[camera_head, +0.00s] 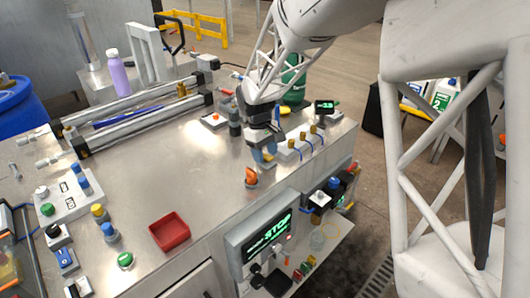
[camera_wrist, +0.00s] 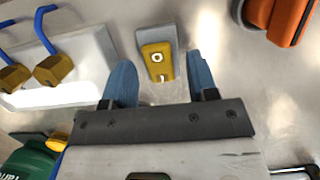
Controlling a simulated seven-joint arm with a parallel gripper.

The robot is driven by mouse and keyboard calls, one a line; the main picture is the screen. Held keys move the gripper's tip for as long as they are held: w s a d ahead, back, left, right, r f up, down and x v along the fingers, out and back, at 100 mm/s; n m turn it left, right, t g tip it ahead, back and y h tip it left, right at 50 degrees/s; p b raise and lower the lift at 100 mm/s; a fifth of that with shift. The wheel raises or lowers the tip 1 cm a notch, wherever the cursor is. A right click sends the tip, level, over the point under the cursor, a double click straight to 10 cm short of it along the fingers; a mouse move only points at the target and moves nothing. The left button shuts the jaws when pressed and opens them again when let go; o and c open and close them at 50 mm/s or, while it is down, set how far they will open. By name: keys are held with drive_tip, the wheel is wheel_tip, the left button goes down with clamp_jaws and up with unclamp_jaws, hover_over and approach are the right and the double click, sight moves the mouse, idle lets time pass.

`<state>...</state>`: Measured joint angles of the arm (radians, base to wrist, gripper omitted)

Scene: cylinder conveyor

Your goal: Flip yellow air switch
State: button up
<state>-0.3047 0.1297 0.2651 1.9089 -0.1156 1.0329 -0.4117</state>
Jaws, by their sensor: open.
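The yellow air switch (camera_wrist: 157,62) shows in the wrist view as a yellow rocker marked O and I in a grey housing. My gripper (camera_wrist: 162,76) has two blue fingers that are apart, one on each side of the switch's near end, with nothing held between them. Whether a fingertip touches the switch cannot be told. In the head view my gripper (camera_head: 264,156) points down over the metal table top, and I cannot make out the switch there.
An orange knob (camera_head: 251,177) stands close to the gripper and also shows in the wrist view (camera_wrist: 289,20). A green bottle (camera_head: 294,84) stands behind. A red tray (camera_head: 170,231) sits front left.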

drive_tip(key=shift+w+a+r, duration=0.2)
drive_tip(key=shift+r, duration=1.05)
drive_tip(key=shift+w+a+r, duration=0.15)
drive_tip(key=shift+a+r, duration=0.05)
drive_tip(key=shift+r, duration=1.1)
drive_tip(key=shift+w+a+r, duration=0.2)
drive_tip(key=shift+r, duration=1.05)
drive_tip(key=shift+s+d+r, duration=0.1)
drive_tip(key=shift+d+r, duration=0.05)
drive_tip(key=s+d+r+m+t, duration=0.1)
drive_tip(key=s+d+r+m, duration=0.15)
drive_tip(key=s+d, duration=0.5)
drive_tip(key=s+d+r+m+t+y, duration=0.1)
drive_tip(key=s+d+r+m, duration=0.2)
drive_tip(key=s, duration=0.7)
drive_tip(key=s+d+r+m+t, duration=0.1)
drive_tip(key=s+d+r, duration=0.2)
drive_tip(key=s+d, duration=0.45)
drive_tip(key=s+d+f+m+t, duration=0.1)
drive_tip(key=s+d+f+m, duration=0.1)
drive_tip(key=s, duration=1)
drive_tip(key=shift+f+m+y, duration=0.15)
drive_tip(key=shift+m+y, duration=0.15)
drive_tip(key=shift+m, duration=0.05)
